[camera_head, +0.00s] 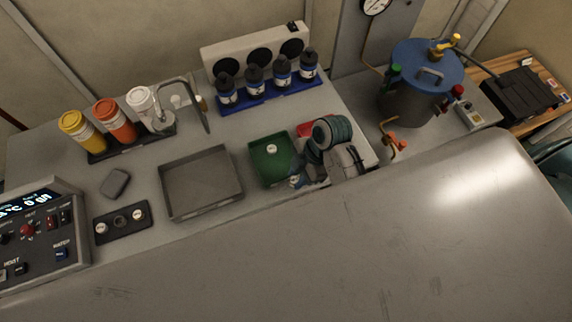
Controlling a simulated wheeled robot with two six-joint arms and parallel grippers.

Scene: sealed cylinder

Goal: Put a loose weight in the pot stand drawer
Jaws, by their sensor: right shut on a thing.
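My right gripper (300,179) is at the front right corner of the green tray (262,178), small and partly hidden by its own wrist. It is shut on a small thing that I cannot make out. A round weight-like piece (271,149) with a pale top lies in the green tray. The pot (408,104), with a blue lid (428,66), stands at right. I cannot make out a drawer in its stand. My left gripper is not in view.
A grey tray (188,208) is empty. Coloured bottles (116,119) stand at the back left, and dark bottles in a blue rack (272,103) behind. A control panel (38,236) is at left. A large smooth grey surface blocks the lower right.

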